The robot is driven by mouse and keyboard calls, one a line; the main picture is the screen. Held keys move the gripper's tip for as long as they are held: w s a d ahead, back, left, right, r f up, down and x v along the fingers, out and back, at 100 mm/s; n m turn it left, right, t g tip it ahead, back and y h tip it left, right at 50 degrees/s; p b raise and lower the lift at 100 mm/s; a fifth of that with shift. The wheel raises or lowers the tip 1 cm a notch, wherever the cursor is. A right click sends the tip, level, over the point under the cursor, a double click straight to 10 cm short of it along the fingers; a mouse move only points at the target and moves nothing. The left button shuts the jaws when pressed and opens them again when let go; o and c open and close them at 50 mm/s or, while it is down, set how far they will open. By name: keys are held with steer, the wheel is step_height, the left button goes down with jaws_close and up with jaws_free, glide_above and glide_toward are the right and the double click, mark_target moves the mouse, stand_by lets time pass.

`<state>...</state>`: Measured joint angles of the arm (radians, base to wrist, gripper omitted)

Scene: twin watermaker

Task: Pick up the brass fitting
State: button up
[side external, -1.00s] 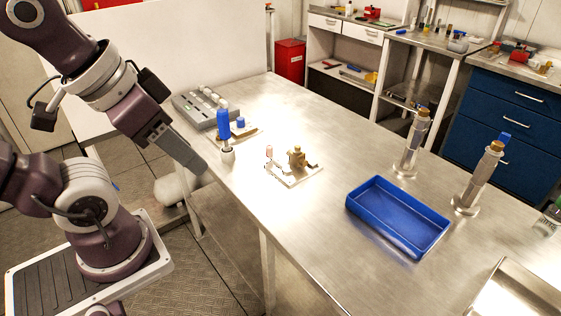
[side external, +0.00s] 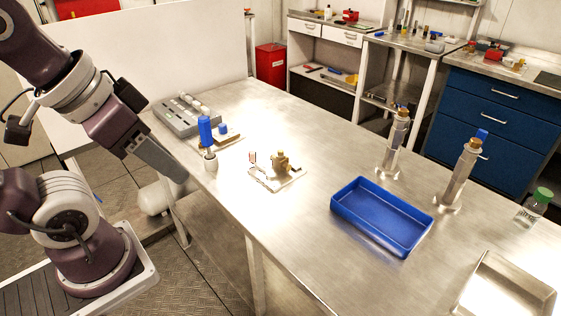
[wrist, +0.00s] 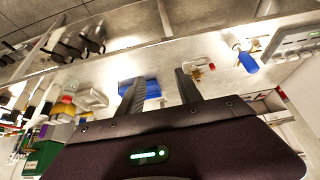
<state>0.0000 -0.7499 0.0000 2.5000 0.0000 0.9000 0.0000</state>
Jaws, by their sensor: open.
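The brass fitting (side external: 281,160) stands on a small white plate (side external: 292,181) on the steel bench, in the middle of the side external view. It looks small in the wrist view (wrist: 197,75), just beyond the right finger. My gripper (side external: 180,176) is at the left edge of the bench, apart from the fitting and to its left in the side external view. In the wrist view, the two dark fingers (wrist: 160,88) are spread, with nothing between them.
A grey box (side external: 186,115) lies behind. A blue tray (side external: 385,238), two upright metal cylinders (side external: 459,178) and a green-capped bottle (side external: 532,207) are to the right. Bare bench lies in front.

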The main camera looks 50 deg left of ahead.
stand_by(0.7)
steer(key=t, duration=0.7)
glide_above(280, 162)
steer(key=s+a, duration=0.2)
steer(key=f, duration=2)
steer(key=shift+w+d, duration=0.15)
steer(key=shift+d, duration=0.1)
steer(key=shift+a+f+t, duration=0.1)
steer(key=shift+f+t, duration=0.2)
steer(key=shift+f, duration=0.1)
steer(key=shift+w+f, duration=0.1)
steer(key=shift+f, duration=0.05)
steer(key=x, duration=0.6)
steer(key=shift+w+a+f, duration=0.1)
steer(key=shift+w+f, duration=0.15)
steer(key=shift+f, duration=0.15)
jaws_close()
